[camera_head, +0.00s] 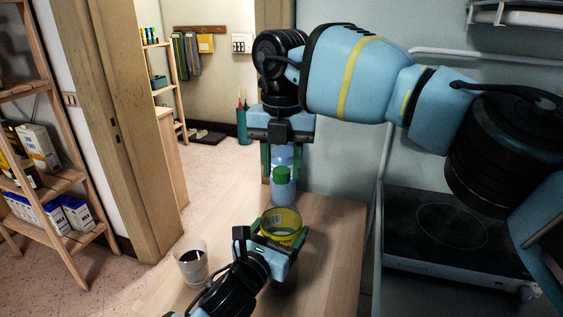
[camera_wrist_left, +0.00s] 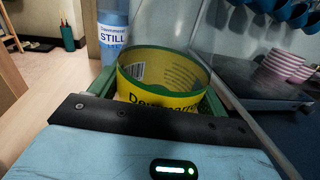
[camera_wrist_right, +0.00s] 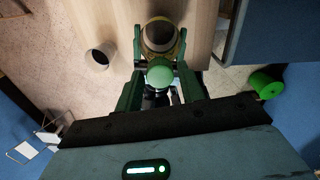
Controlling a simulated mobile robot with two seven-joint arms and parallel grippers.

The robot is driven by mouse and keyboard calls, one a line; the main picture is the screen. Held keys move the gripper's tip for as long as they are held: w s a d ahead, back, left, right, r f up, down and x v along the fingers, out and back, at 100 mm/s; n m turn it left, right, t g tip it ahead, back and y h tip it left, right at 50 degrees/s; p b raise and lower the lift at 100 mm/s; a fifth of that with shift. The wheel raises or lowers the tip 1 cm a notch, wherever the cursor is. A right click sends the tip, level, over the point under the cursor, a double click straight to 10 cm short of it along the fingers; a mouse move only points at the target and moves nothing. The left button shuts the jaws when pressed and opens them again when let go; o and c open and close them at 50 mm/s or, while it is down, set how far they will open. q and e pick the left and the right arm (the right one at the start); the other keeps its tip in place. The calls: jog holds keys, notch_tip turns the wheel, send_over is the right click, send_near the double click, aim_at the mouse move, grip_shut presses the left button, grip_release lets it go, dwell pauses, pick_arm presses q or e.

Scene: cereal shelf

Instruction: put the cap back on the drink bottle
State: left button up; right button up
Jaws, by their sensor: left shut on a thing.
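A pale blue bottle (camera_head: 283,194) stands upright on the table; its STILL label shows in the left wrist view (camera_wrist_left: 113,34). A round green cap (camera_head: 281,174) overlaps the bottle in the head view. In the right wrist view the cap (camera_wrist_right: 159,75) appears between the fingers of my right gripper (camera_head: 281,162), which points down. I cannot tell whether the fingers touch the cap, or whether it rests on anything. My left gripper (camera_head: 272,236) is shut on a yellow, green-rimmed open container (camera_wrist_left: 160,85), in front of the bottle.
A glass with dark contents (camera_head: 192,262) stands at the table's left. Bare wood (camera_head: 230,212) lies between the glass and the bottle. A dark cooktop (camera_head: 435,230) is to the right. Wooden shelves with boxes (camera_head: 40,148) stand at far left.

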pick_arm(q)
jog(key=shift+f, duration=0.1)
pick_arm(e)
jog(key=shift+o, duration=1.2)
jog(key=shift+r, duration=3.75)
pick_arm(q)
jog(key=o, duration=1.9)
jog(key=shift+s+a, duration=0.1)
pick_arm(e)
jog(key=shift+s+r, duration=0.15)
jog(key=shift+r, duration=0.35)
pick_arm(q)
jog(key=v, duration=0.7)
jog(key=shift+s+a, duration=0.1)
jog(key=shift+s, duration=0.2)
